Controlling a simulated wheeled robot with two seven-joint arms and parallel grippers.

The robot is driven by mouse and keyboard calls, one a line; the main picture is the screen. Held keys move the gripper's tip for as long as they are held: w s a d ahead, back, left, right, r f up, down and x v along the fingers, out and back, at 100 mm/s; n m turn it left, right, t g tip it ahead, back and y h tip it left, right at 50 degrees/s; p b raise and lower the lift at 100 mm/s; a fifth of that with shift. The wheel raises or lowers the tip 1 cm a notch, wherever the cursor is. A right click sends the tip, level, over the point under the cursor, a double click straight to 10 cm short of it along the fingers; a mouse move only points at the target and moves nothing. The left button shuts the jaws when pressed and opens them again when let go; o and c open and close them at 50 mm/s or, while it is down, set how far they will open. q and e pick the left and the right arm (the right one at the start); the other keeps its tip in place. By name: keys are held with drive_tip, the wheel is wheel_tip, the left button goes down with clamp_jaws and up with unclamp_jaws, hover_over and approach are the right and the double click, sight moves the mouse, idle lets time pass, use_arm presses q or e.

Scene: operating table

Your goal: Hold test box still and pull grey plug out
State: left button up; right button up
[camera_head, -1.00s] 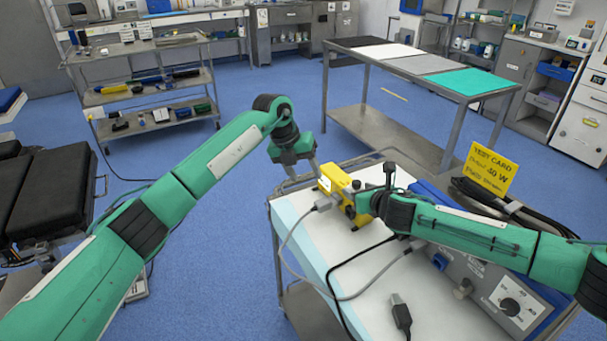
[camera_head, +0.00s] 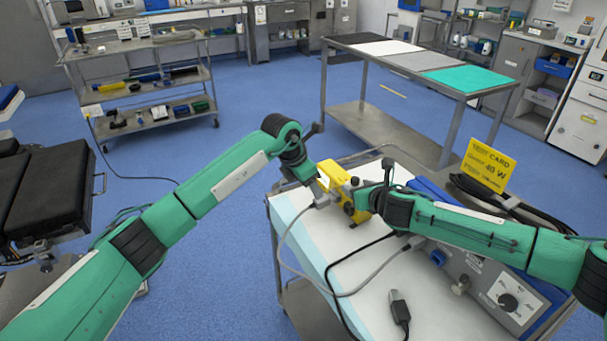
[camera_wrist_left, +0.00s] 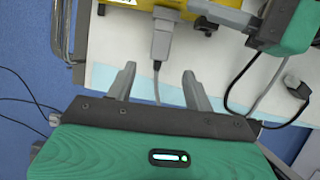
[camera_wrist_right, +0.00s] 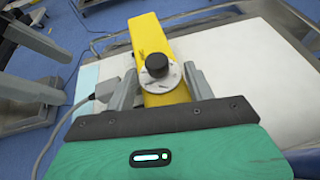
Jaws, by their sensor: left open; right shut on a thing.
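My right gripper (camera_wrist_right: 158,88) is shut on the test box, one finger on each side. My left gripper (camera_wrist_left: 160,82) is open and empty. Its fingers point toward the plug, one on either side of its line, and are short of it. In the head view its fingertips are hard to make out.
A loose dark grey connector (camera_head: 399,308) lies near the front. Cables cross the white top (camera_head: 372,280). A metal rail edges the cart.

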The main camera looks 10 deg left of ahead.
sight(316, 201)
use_arm(q)
drive_tip(key=x, duration=0.6)
drive_tip(key=shift+w+f, duration=0.1)
drive_tip(key=shift+f, duration=0.25)
use_arm(e)
drive_tip(key=shift+f, duration=0.1)
use_arm(q)
clamp_jaws()
drive_tip(key=shift+r, duration=0.2)
drive_tip(key=shift+y, duration=0.3)
drive_tip(key=shift+a, duration=0.25)
drive_tip(key=shift+s+a, duration=0.2)
drive_tip(key=shift+s, duration=0.1)
use_arm(e)
drive_tip(key=shift+d, duration=0.1)
use_arm(q)
drive_tip(key=shift+s+a, duration=0.15)
drive_tip(key=shift+s, duration=0.05)
idle(0.4)
drive_tip(key=shift+s+a, duration=0.15)
